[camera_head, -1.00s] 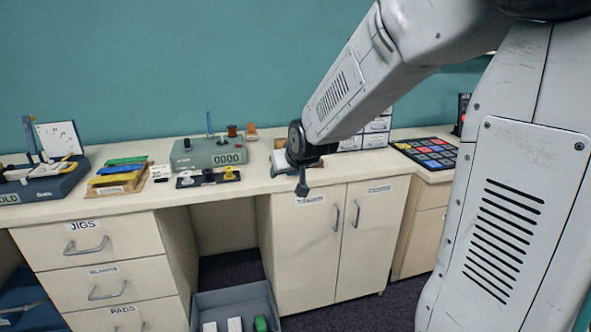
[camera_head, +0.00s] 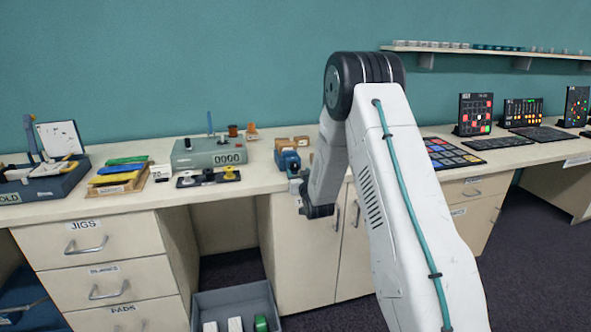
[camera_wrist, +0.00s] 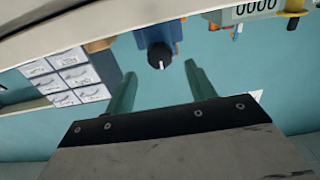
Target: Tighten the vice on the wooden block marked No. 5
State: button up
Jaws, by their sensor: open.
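The blue vice (camera_head: 287,159) stands at the front of the worktop, just left of my forearm. In the wrist view the blue vice (camera_wrist: 163,35) shows with a dark round knob (camera_wrist: 159,56) that has a white mark. My gripper (camera_wrist: 160,72) is open, with its two greenish fingers apart on either side of the knob's line; I see no contact. In the head view my arm mostly hides the gripper. Tan wooden blocks (camera_head: 283,143) show at and behind the vice. No number can be read on them, and I cannot tell which one is in the jaws.
A grey-green counter box reading 0000 (camera_head: 209,153) and a dark strip with knobs (camera_head: 208,178) are to the left. A small drawer unit (camera_wrist: 66,76) shows in the wrist view. A button pad (camera_head: 450,154) is to the right. Cupboard doors are below; a grey crate (camera_head: 238,296) is on the floor.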

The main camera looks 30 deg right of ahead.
aim_at(295, 167)
jog(key=x, duration=0.5)
jog(key=shift+c, duration=0.3)
jog(key=c, duration=0.9)
